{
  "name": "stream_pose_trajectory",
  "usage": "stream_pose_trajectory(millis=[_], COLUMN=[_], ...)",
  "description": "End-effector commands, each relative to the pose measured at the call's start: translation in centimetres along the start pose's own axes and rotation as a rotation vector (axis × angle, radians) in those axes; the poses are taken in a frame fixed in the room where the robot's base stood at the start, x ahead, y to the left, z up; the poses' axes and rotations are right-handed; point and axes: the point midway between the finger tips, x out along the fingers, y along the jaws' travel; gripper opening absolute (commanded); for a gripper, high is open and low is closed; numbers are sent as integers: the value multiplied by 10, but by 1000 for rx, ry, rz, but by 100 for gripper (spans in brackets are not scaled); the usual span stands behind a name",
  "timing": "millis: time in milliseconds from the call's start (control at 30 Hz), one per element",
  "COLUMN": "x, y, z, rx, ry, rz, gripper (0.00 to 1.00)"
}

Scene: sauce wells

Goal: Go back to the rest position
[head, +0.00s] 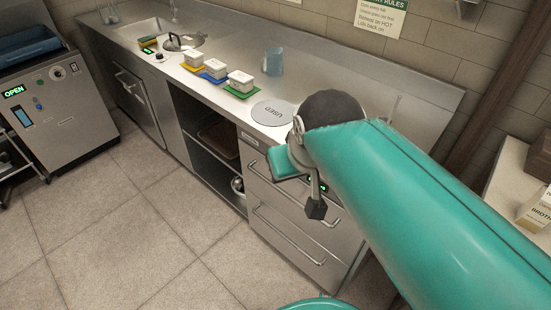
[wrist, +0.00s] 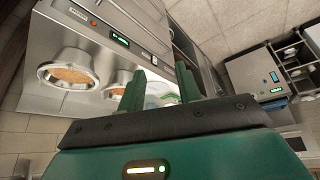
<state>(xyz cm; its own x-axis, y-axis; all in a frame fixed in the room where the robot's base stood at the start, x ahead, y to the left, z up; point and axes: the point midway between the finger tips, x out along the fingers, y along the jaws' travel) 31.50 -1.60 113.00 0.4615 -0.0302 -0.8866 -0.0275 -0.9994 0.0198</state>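My gripper (wrist: 158,88) shows in the wrist view with its two green fingers standing apart. Nothing is held between them; a pale round shape behind them is too small to make out. In the head view my teal arm reaches over the right part of the steel counter (head: 225,98), and the fingertips cannot be made out there. In the wrist view one sauce well (wrist: 68,75) with orange contents lies left of the fingers. A second well (wrist: 118,80) is partly hidden behind the left finger.
Three white tubs stand on yellow (head: 193,68), blue (head: 214,75) and green (head: 240,91) mats. A grey disc marked USED (head: 270,112), a blue jug (head: 273,62) and a lid (head: 178,43) are on the counter. A carton (head: 535,212) stands at right. The floor (head: 130,225) is clear.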

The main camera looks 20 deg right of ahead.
Motion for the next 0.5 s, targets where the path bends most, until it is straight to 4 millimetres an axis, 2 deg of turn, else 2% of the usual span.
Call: stream_pose_trajectory(millis=[33, 100, 200, 500], x=[0, 3, 4, 5], y=[-7, -13, -16, -16], z=[14, 26, 35, 35], rx=[-10, -15, -16, -15], ry=[8, 11, 13, 12], rz=[-13, -23, -30, -31], gripper=[34, 34, 34, 34])
